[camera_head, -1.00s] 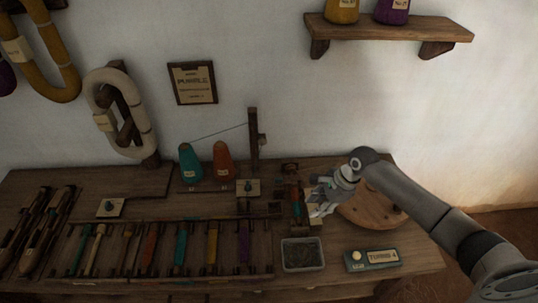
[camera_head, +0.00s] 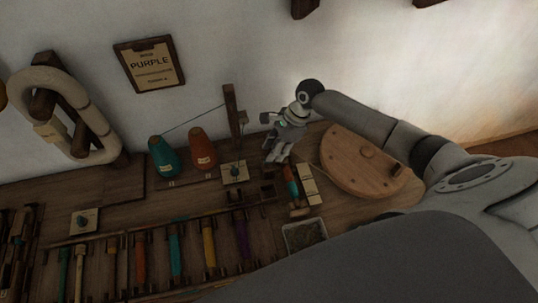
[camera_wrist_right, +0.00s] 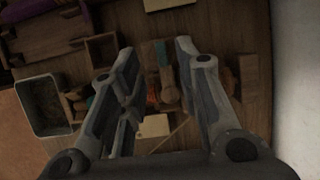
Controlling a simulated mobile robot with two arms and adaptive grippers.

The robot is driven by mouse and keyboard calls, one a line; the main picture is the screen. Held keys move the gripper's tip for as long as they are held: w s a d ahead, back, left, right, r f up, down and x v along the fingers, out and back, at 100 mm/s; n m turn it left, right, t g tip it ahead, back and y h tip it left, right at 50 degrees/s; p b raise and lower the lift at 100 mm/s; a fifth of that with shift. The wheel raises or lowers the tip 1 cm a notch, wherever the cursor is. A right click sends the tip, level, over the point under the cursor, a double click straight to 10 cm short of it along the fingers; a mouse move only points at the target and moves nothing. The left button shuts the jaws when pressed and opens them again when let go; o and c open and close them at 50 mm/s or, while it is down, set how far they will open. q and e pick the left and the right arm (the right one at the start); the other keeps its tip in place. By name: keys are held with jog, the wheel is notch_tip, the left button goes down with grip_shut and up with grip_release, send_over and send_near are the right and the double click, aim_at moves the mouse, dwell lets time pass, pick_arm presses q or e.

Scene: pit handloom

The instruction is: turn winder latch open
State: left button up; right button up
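A pale plate with a dark blue-grey knob (camera_head: 235,172) sits at the foot of the wooden post (camera_head: 232,115) on the bench. A similar plate with a knob (camera_head: 85,221) lies further left. I cannot tell for sure which one is the winder latch. My right gripper (camera_head: 272,153) hangs above the bench, right of the post and apart from the nearer knob. In the right wrist view its two fingers (camera_wrist_right: 155,50) are spread with a gap between them, and it appears empty. My left gripper is not in view.
Teal (camera_head: 163,157) and orange (camera_head: 203,152) cones stand left of the post, with a thread running to it. A round wooden board (camera_head: 365,160) lies at right. A grey tray (camera_head: 303,236) is partly hidden by my arm. Coloured shuttles lie in the front rack.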

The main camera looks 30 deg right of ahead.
jog(key=x, duration=0.4)
jog(key=shift+w, duration=0.1)
jog(key=shift+f, duration=0.1)
jog(key=shift+c, duration=0.5)
grip_shut()
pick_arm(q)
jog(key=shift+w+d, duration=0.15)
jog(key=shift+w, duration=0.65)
